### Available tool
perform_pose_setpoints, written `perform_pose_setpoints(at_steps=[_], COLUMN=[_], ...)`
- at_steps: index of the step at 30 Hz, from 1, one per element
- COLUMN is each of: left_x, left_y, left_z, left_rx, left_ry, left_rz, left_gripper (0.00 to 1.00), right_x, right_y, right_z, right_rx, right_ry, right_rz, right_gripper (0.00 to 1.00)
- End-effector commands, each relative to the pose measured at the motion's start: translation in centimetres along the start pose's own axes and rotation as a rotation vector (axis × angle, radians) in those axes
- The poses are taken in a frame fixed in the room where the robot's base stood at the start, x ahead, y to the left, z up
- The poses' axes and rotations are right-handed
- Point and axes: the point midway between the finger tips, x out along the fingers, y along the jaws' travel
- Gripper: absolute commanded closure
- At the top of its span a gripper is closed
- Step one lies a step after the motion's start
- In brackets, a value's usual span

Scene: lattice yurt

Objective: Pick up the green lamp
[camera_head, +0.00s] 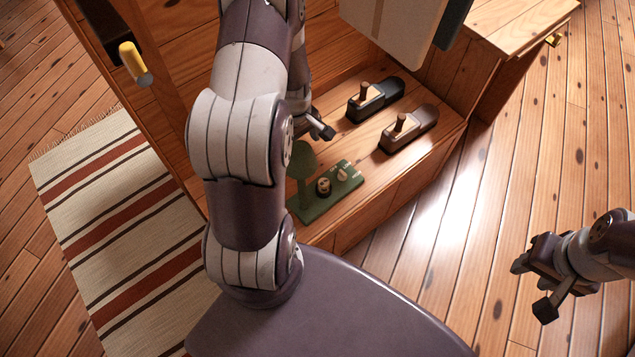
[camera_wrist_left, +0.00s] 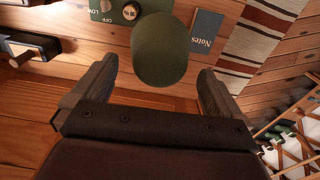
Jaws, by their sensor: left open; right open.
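The green lamp (camera_head: 301,162) stands on the wooden surface in the head view, partly hidden behind my left arm. It has a round head, a stem and a flat base (camera_head: 341,186) with knobs. In the left wrist view the lamp's round head (camera_wrist_left: 160,45) shows ahead of and between the two fingers, with no visible contact. My left gripper (camera_head: 318,126) is open and empty, just behind and above the lamp; its fingers also show in the wrist view (camera_wrist_left: 158,80). My right gripper (camera_head: 532,287) is open and empty, over the floor at the right.
Two hand planes, one black (camera_head: 384,94) and one brown-grey (camera_head: 421,124), sit right of the lamp. In the wrist view a dark "Notes" book (camera_wrist_left: 205,30) lies beside the lamp head. A striped rug (camera_head: 105,205) covers floor at left. Floor at right is clear.

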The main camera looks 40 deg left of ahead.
Motion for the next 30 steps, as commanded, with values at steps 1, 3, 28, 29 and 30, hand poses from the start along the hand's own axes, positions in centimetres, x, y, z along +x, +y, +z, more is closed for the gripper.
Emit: perform_pose_setpoints(at_steps=[1,3,28,29,30], left_x=[0.8,2.2,4.8,4.8,4.7], left_y=[-0.1,-0.1,0.0,0.0,0.0], left_z=[0.1,0.3,0.2,0.2,0.2], left_rx=[0.001,0.001,0.001,0.001,0.001], left_ry=[-0.003,-0.004,0.001,0.001,0.001], left_rz=[-0.003,-0.004,0.001,0.001,0.001], left_gripper=[0.0,0.0,0.83,0.83,0.83], right_x=[-0.1,-0.3,-0.3,-0.3,-0.3], right_y=[0.0,0.0,0.0,0.0,0.0], right_z=[0.0,0.0,-0.1,-0.1,-0.1], right_rx=[0.0,0.0,0.0,0.0,0.0], right_ry=[0.0,0.0,0.0,0.0,0.0], right_rz=[0.0,0.0,0.0,0.0,0.0], right_gripper=[0.57,0.57,0.57,0.57,0.57])
